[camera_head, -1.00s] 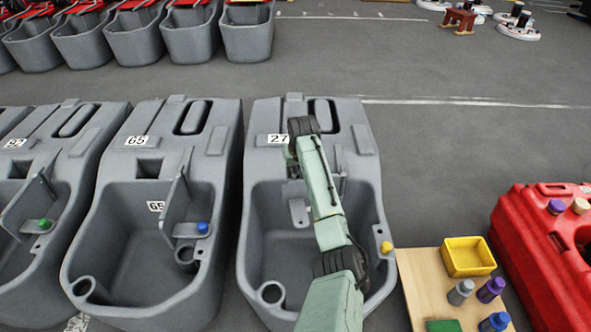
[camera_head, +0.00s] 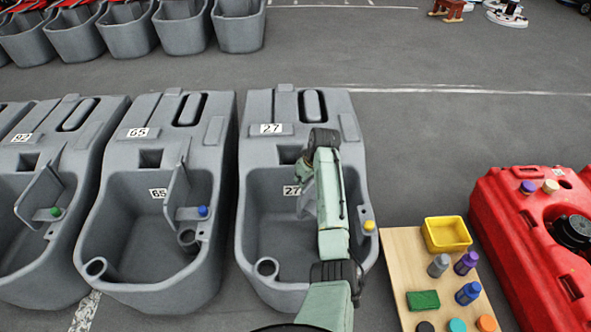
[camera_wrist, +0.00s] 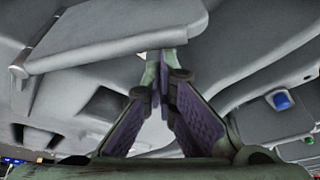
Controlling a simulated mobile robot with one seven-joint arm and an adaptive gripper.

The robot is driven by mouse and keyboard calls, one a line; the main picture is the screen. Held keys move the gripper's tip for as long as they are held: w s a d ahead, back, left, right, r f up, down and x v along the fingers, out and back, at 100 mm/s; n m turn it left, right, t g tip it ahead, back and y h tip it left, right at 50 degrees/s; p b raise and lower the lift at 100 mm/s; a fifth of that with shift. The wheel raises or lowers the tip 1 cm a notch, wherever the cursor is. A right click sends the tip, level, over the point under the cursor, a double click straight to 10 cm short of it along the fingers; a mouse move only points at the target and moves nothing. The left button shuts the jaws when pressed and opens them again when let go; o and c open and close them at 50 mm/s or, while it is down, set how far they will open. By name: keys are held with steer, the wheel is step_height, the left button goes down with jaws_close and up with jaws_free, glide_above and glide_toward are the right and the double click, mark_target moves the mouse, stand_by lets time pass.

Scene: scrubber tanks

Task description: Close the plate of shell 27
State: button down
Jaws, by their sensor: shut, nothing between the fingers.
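Shell 27 (camera_head: 257,185) is a grey tank in the middle of the head view, with a 27 label on top and another on its inner wall. My arm reaches over its right side and hides much of the plate; a grey piece, probably its edge (camera_head: 306,203), shows just left of the arm. In the wrist view a flat grey plate (camera_wrist: 110,38) with a hinge-like edge at its left spans the upper left, close to the fingertips; I cannot tell whether they touch. My gripper (camera_wrist: 162,88) is shut and empty, its purple pads together. It is mostly hidden in the head view.
Shell 65 (camera_head: 112,235) stands close on the left, its plate (camera_head: 177,190) upright. A yellow cap (camera_head: 369,225) sits on shell 27's right rim. A wooden board (camera_head: 398,270) with a yellow bin and bottles lies right, beside a red tank (camera_head: 490,210).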

steer(key=s+d+n+p, duration=0.1)
steer(key=s+d, duration=0.3)
steer(key=d, duration=0.5)
steer(key=shift+p, duration=0.9)
steer(key=shift+s, duration=0.1)
steer(key=a+r+p, duration=0.2)
steer(key=a, duration=0.2)
steer(key=d+r+b, duration=0.2)
steer(key=d+r, duration=0.1)
steer(key=r, duration=0.5)
steer(key=shift+d, duration=0.25)
